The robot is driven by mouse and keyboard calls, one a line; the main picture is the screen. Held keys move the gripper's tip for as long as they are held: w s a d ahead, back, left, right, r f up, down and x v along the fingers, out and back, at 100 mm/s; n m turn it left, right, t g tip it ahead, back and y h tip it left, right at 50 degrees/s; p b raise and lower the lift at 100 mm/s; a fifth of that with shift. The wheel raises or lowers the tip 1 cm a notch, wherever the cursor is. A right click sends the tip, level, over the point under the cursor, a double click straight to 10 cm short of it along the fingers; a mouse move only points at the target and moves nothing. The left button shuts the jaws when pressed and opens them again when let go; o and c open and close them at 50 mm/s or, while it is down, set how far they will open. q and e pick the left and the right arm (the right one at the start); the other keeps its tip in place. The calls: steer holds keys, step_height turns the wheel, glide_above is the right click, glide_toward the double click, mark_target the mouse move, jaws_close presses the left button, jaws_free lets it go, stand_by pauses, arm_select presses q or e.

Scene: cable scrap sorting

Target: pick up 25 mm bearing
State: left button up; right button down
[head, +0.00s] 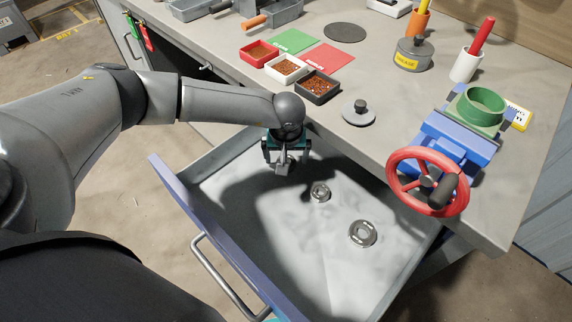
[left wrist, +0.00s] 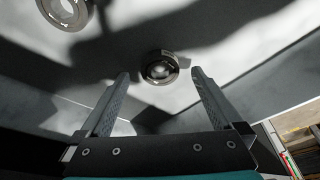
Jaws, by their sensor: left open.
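Two shiny metal ring bearings lie flat in the open drawer. The smaller bearing (head: 320,192) is nearer my left gripper, and the larger bearing (head: 362,244) lies farther right and nearer the front. No size marking is readable, so I cannot tell which is 25 mm. My left gripper (head: 286,160) is open and empty over the drawer, left of the smaller bearing. In the left wrist view, the smaller bearing (left wrist: 148,70) appears between the open fingertips, apart from them, and the larger bearing (left wrist: 82,14) is cut off at the top left. My right gripper is not in view.
The drawer (head: 178,200) is pulled out, with walls around the bearings. The bench edge overhangs its back. On the bench are red, white and black trays (head: 318,100), a lidded disc (head: 360,118), and a blue vise (head: 440,150) with a red handwheel (head: 400,160).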

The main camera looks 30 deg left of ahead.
arm_select(q)
steer(key=shift+w+a+f, duration=0.1)
steer(key=shift+w+f, duration=0.1)
steer(key=shift+f, duration=0.5)
steer(key=shift+c, duration=0.2)
steer(key=c, duration=1.5)
